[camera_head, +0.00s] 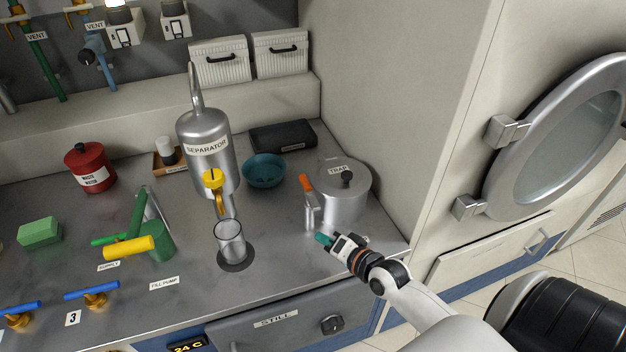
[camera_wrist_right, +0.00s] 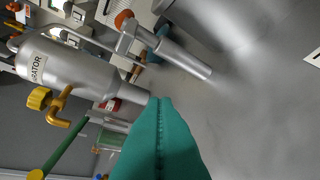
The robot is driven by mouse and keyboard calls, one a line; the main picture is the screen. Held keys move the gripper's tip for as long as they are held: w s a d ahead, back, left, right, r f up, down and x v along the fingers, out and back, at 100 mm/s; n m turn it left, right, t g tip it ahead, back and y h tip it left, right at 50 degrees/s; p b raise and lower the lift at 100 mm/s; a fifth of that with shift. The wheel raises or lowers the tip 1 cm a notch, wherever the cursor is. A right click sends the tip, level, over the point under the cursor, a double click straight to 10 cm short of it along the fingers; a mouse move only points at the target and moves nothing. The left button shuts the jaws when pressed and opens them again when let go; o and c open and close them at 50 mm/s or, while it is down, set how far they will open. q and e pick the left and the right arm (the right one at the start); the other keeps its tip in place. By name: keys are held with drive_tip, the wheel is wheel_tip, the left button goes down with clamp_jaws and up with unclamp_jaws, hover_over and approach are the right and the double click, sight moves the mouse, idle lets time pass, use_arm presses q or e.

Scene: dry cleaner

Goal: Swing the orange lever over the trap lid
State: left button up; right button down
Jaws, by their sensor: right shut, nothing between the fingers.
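The trap (camera_head: 346,205) is a round metal pot with a flat lid (camera_head: 338,168) and a dark knob, at the back right of the counter. The orange lever (camera_head: 306,184) stands up on a metal post (camera_head: 312,212) at the trap's left side; its orange end points up and left, clear of the lid's middle. In the right wrist view the orange tip (camera_wrist_right: 123,18) and its metal arm show near the top. My right gripper (camera_head: 322,239) is shut and empty, just in front of the post's foot. Its green fingertips (camera_wrist_right: 160,135) touch each other. My left gripper is out of view.
The separator (camera_head: 205,135) with a yellow tap stands left of the trap, a glass beaker (camera_head: 230,242) below it. A teal bowl (camera_head: 264,171) and a dark case (camera_head: 283,136) lie behind. A wall rises right of the trap. The counter's front edge is close to my gripper.

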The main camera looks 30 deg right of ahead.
sight(309, 196)
drive_tip(key=w+d+r+m+t+h, duration=0.2)
drive_tip(key=d+r+m+t, duration=0.1)
drive_tip(key=d+r+m, duration=0.2)
drive_tip(key=shift+w+d+r, duration=0.2)
drive_tip(key=shift+w+d, duration=0.2)
drive_tip(key=shift+d, duration=0.5)
drive_tip(key=w+p, duration=0.1)
drive_tip(key=w, duration=0.9)
drive_tip(key=shift+f, duration=0.3)
